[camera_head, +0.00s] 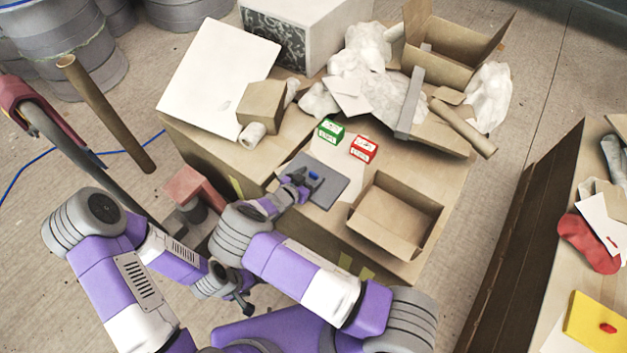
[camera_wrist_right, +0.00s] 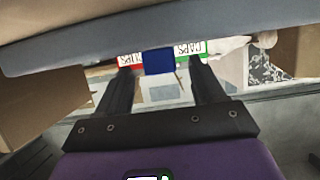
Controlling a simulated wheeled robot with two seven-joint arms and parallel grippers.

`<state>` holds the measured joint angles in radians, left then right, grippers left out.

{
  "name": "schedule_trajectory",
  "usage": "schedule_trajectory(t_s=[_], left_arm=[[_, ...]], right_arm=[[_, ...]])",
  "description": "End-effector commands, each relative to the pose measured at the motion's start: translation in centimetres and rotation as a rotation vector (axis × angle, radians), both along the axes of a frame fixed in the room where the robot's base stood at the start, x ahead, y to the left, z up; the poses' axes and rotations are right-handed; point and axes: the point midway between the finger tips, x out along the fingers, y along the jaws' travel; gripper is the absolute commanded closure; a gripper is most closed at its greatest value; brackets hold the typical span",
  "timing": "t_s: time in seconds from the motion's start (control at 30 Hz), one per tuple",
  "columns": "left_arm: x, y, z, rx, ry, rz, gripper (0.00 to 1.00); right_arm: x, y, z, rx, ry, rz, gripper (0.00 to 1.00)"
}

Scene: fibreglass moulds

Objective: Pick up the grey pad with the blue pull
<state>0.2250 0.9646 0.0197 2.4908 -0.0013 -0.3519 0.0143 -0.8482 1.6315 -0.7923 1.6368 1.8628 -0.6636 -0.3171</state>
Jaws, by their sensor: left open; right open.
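The grey pad (camera_head: 328,190) lies flat on the cardboard-coloured worktop, near its front edge. Its blue pull (camera_head: 314,175) stands on the pad; it also shows in the right wrist view (camera_wrist_right: 158,61). My right gripper (camera_head: 302,180) is at the pull, partly covering the pad's left side. In the right wrist view its open fingers stand on either side of the pull, with gaps visible. The grey pad (camera_wrist_right: 60,55) crosses the top of that view as a band. My left gripper (camera_head: 243,301) is open and empty, low in front of the worktop.
A green box (camera_head: 330,131) and a red box (camera_head: 363,149) stand behind the pad. An open cardboard box (camera_head: 395,215) is close on its right. Crumpled plastic (camera_head: 375,75), a tube (camera_head: 463,127) and cartons crowd the back. A red clamp-like block (camera_head: 195,187) stands left.

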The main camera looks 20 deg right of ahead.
Motion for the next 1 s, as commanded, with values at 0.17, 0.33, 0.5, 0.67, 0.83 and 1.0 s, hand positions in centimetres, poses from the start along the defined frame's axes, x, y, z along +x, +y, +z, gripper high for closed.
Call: schedule_trajectory(t_s=[0.17, 0.33, 0.5, 0.67, 0.83, 1.0], left_arm=[[0.0, 0.0, 0.1, 0.0, 0.0, 0.0, 0.37], [0.0, 0.0, 0.1, 0.0, -0.001, 0.0, 0.37], [0.0, 0.0, 0.0, 0.0, 0.0, 0.0, 0.37], [0.0, 0.0, 0.1, 0.0, 0.0, 0.0, 0.37], [0.0, 0.0, 0.7, 0.0, 0.0, 0.0, 0.37], [0.0, 0.0, 2.2, 0.0, 0.0, 0.0, 0.37]], right_arm=[[0.0, 0.0, 0.1, 0.0, 0.0, 0.0, 0.44], [0.0, 0.0, 0.1, 0.0, 0.0, 0.0, 0.7], [0.0, 0.0, 0.1, 0.0, 0.0, 0.0, 0.93], [0.0, 0.0, 0.1, 0.0, 0.0, 0.0, 0.93], [0.0, 0.0, 1.5, 0.002, -0.001, -0.002, 0.93], [0.0, 0.0, 5.1, 0.004, -0.002, -0.003, 0.93]])
